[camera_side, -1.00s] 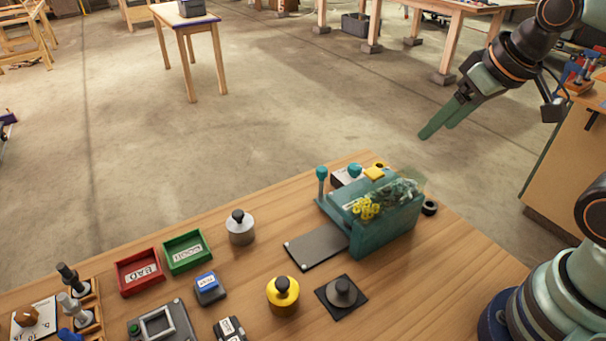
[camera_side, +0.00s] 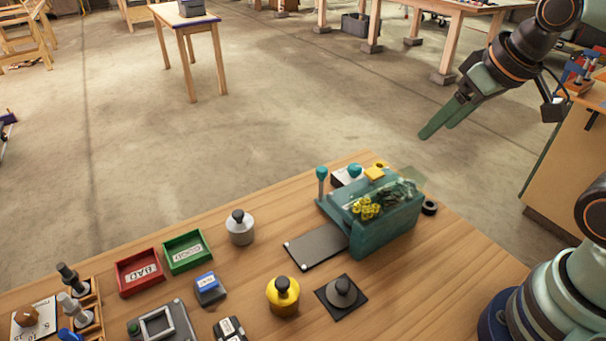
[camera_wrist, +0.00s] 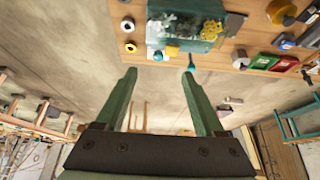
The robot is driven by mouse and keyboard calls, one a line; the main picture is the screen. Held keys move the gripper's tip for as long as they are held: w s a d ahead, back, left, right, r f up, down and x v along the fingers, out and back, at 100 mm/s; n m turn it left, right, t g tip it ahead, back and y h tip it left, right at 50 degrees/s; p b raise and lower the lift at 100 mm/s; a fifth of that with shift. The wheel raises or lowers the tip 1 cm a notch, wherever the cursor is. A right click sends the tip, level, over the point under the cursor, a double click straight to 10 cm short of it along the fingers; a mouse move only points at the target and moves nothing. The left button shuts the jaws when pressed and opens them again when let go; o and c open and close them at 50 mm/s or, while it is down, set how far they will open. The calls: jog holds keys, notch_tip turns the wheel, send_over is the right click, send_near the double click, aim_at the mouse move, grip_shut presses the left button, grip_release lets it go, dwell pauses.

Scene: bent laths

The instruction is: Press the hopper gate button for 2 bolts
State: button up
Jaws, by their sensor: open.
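The teal hopper (camera_side: 385,225) stands at the far right part of the bench, with yellow pieces (camera_side: 366,208) and darker ones heaped in its top. A yellow block like a button (camera_side: 375,173) sits at its back edge, and a teal knob (camera_side: 354,170) and a teal-topped lever (camera_side: 321,175) stand beside it. I cannot tell which is the gate button. A grey plate (camera_side: 317,246) lies at the hopper's front left. My gripper (camera_side: 437,130) is open and empty, in the air beyond the bench edge, apart from the hopper. The wrist view shows the hopper (camera_wrist: 185,27) ahead of the spread fingers (camera_wrist: 159,72).
On the bench are a red BAD tray (camera_side: 140,272), a green tray (camera_side: 187,251), a grey weight (camera_side: 240,228), a yellow weight (camera_side: 283,296) and a black pad (camera_side: 341,297) with a grey knobbed piece. A black ring (camera_side: 430,208) lies right of the hopper.

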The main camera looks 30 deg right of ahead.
grip_shut()
dwell(1.8)
